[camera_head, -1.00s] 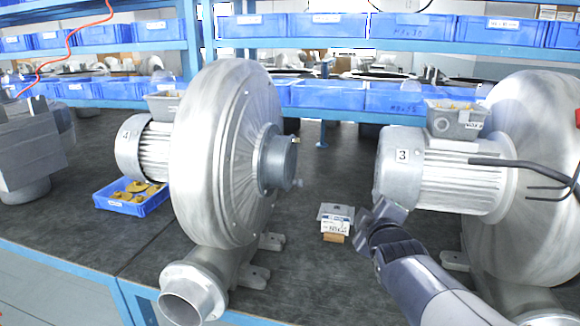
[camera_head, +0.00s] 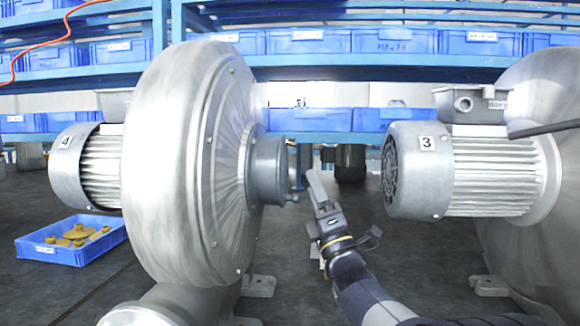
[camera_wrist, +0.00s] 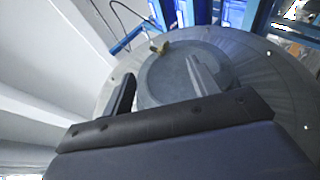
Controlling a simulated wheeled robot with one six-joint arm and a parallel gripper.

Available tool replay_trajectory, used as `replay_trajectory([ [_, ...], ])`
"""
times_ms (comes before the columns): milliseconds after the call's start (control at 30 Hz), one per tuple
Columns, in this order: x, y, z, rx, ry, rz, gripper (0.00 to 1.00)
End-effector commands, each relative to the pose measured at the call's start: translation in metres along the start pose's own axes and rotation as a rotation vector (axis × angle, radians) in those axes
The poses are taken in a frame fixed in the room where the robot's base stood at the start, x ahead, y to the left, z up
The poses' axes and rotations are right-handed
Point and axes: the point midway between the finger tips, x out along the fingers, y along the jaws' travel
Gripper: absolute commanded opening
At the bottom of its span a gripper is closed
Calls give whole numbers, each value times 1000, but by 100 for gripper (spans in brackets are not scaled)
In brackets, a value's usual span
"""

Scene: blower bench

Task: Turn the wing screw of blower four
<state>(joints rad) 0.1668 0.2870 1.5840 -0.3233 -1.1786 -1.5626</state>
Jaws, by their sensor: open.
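Blower four (camera_head: 185,160) is the large grey metal blower at left in the head view, with a 4 on its motor (camera_head: 100,165). Its round inlet collar (camera_head: 268,172) faces right, toward my gripper (camera_head: 342,212). My gripper is open and empty, just right of the collar and apart from it. In the wrist view, the collar face (camera_wrist: 165,85) lies beyond the spread fingers of my gripper (camera_wrist: 160,72).
Blower three's motor (camera_head: 465,170) stands close on the right of my arm. A blue bin (camera_head: 72,240) with brass-coloured parts sits at left. Blue shelves with bins (camera_head: 395,40) run behind.

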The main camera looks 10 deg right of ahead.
Motion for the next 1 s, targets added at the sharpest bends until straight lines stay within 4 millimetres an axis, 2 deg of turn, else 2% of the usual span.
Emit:
replay_trajectory([
  [167,12,2,0,-7,1,12,57],
  [500,67,2,0,-5,1,10,57],
  [700,94,2,0,-5,1,9,57],
  [1000,108,2,0,-5,0,8,57],
])
